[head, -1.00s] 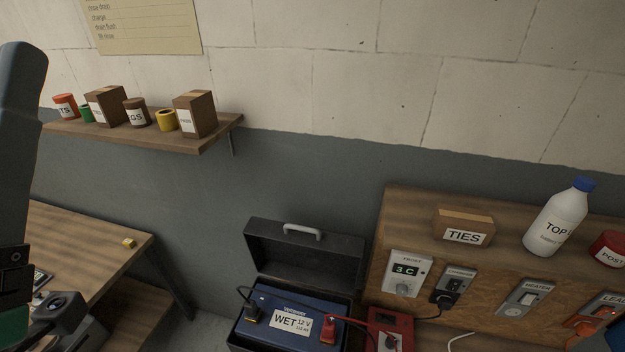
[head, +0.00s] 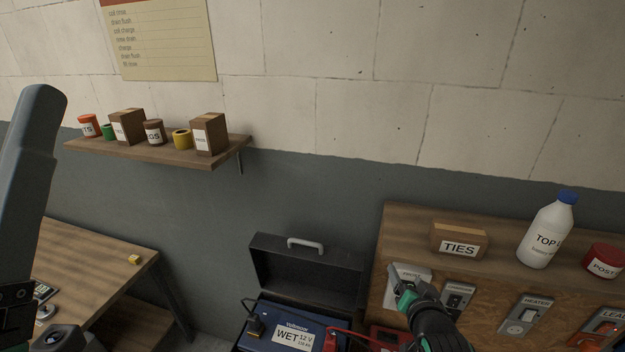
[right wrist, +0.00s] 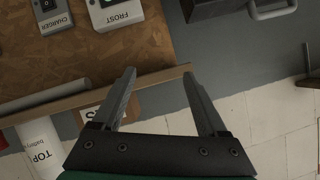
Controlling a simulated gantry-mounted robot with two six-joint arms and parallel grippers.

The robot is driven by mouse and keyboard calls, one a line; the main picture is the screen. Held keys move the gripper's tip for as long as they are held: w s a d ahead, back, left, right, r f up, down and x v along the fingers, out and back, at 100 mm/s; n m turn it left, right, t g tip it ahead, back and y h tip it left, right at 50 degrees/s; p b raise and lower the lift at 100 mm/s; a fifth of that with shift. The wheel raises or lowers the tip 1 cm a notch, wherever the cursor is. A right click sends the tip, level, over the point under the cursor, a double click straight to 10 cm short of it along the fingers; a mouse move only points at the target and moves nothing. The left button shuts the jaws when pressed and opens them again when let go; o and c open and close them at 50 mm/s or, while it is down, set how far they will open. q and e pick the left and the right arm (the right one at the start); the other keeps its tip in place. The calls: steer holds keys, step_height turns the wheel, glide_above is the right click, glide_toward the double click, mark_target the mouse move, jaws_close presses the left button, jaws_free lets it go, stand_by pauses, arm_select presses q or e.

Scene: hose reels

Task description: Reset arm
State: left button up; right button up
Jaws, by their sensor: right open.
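My right gripper (head: 400,283) shows in the head view in front of the FROST unit (head: 417,272) on the wooden panel and covers most of it. In the right wrist view my right gripper (right wrist: 160,75) is open, with nothing between its fingers. There the FROST unit (right wrist: 116,14) and the CHARGER unit (right wrist: 50,22) lie beyond the fingertips, apart from them. I cannot tell from the head view whether the gripper touches the panel. My left arm (head: 28,170) stands at the left edge; its gripper fingers do not show.
A TIES box (head: 459,240), a white bottle (head: 548,232) and a red POST tub (head: 604,261) stand atop the panel. A shelf (head: 165,150) and wooden table (head: 95,265) are at left.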

steer(key=s+a+r+n+t+y, duration=0.1)
steer(key=s+r+t, duration=0.3)
steer(key=r, duration=1.1)
steer(key=s+a+r+n+t, duration=0.1)
steer(key=s+r+t, duration=0.3)
steer(key=r, duration=1.1)
steer(key=s+a+r+n+t+y, duration=0.1)
steer(key=s+r+n+t, duration=0.3)
steer(key=s+r, duration=0.9)
steer(key=s+t+y, duration=0.1)
steer(key=s+t, duration=0.1)
steer(key=s, duration=0.2)
steer(key=shift+a+r+n+y, duration=0.2)
steer(key=shift+a+n+y, duration=0.05)
steer(key=shift+n+y, duration=0.05)
